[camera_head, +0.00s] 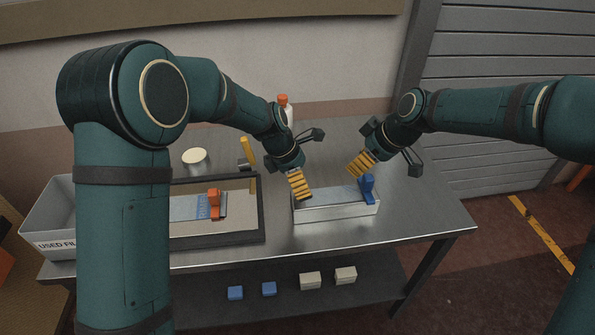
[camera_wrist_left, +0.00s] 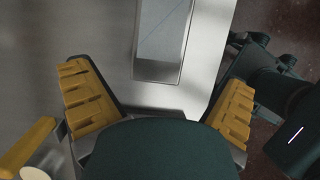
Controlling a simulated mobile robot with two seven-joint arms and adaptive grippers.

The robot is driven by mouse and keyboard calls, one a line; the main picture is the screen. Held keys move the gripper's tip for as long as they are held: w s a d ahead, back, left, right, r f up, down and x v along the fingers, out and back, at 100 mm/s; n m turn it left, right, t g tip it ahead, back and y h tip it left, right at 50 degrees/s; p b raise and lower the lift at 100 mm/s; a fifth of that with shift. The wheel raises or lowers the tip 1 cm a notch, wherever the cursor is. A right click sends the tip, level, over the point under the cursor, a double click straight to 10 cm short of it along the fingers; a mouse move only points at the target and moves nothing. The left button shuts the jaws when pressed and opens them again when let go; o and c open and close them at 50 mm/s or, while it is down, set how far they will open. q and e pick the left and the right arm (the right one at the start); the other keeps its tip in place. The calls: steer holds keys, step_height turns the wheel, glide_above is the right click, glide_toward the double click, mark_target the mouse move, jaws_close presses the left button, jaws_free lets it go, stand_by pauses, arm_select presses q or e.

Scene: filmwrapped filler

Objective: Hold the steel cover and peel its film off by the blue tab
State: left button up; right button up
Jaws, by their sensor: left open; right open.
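The steel cover (camera_head: 335,211) is a long pale box on the table, with a grey-blue film (camera_head: 335,196) on top. The blue tab (camera_head: 367,188) stands up at its right end. In the left wrist view the cover (camera_wrist_left: 162,42) lies ahead, beyond the fingertips; no blue tab shows there. My left gripper (camera_head: 300,185) is open above the cover's left end, its yellow fingers pointing down; whether it touches cannot be told. Its fingers (camera_wrist_left: 158,100) are wide apart and empty in the wrist view. My right gripper (camera_head: 360,163) is open, just above and behind the blue tab.
A dark-framed tray (camera_head: 215,239) at left holds a piece with an orange tab (camera_head: 213,203). A labelled grey bin (camera_head: 55,222) stands at the far left. An orange-capped bottle (camera_head: 284,108) stands behind. The table (camera_head: 425,215) is clear right of the cover.

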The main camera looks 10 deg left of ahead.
mark_target(313, 198)
arm_select(q)
steer(key=x, duration=1)
steer(key=shift+d+f, duration=0.1)
steer(key=c, duration=1.1)
